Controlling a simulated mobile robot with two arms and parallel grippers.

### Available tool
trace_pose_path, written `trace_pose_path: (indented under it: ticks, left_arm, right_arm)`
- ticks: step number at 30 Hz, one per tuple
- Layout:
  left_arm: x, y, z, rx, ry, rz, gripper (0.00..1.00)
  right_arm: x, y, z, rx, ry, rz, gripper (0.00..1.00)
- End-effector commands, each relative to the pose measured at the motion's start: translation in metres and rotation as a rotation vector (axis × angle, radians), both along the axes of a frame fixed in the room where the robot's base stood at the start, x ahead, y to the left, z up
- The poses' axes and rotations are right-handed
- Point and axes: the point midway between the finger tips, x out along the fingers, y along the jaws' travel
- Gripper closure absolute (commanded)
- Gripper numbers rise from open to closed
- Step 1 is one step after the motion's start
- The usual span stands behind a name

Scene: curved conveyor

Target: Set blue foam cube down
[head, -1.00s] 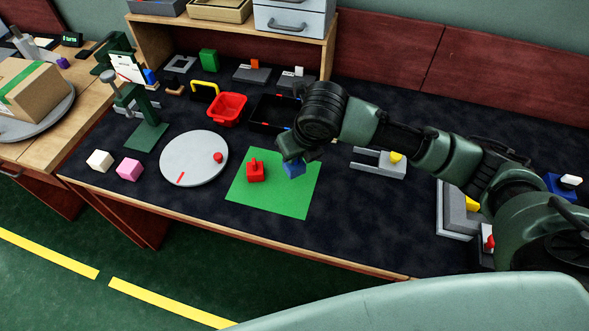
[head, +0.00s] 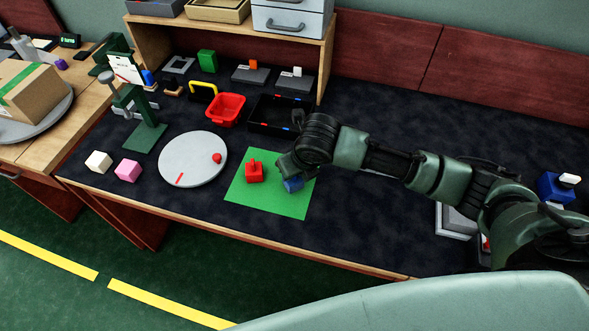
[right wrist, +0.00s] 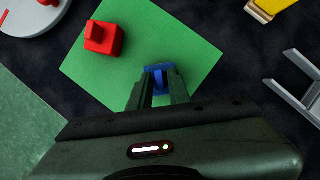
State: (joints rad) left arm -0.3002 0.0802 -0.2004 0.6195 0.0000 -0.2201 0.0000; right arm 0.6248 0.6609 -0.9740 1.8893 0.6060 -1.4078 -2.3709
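The blue foam cube (head: 293,184) is at the right part of the green mat (head: 262,204), low over it or touching it; I cannot tell which. My right gripper (head: 291,174) comes down over the cube from above. In the right wrist view its fingers (right wrist: 159,82) stand on both sides of the blue cube (right wrist: 159,71), closed on it. Part of the cube is hidden by the fingers. My left gripper is not in view.
A red block with a knob (head: 254,173) stands on the mat left of the cube. A round grey plate (head: 190,150), a red bin (head: 226,109) and a black tray (head: 270,127) lie beyond. The mat's front part is clear.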

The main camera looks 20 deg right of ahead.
Motion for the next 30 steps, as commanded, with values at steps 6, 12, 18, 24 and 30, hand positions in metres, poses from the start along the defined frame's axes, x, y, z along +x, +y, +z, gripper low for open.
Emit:
trace_pose_path:
  ticks: [6,12,18,24,30]
  left_arm:
    - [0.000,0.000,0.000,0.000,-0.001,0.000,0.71]
    - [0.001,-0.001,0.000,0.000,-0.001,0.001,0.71]
    - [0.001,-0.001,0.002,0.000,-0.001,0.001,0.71]
    - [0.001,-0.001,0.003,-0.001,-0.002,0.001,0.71]
    - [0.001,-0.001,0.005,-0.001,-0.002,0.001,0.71]
  right_arm:
    - [0.000,0.000,0.000,0.000,0.000,0.000,0.71]
    - [0.000,0.000,0.005,0.000,0.000,0.000,0.71]
    - [-0.012,-0.003,0.034,0.000,-0.004,0.002,0.71]
    - [-0.027,-0.005,0.076,0.001,-0.005,0.001,0.71]
    - [-0.040,-0.008,0.104,0.000,-0.002,0.000,0.71]
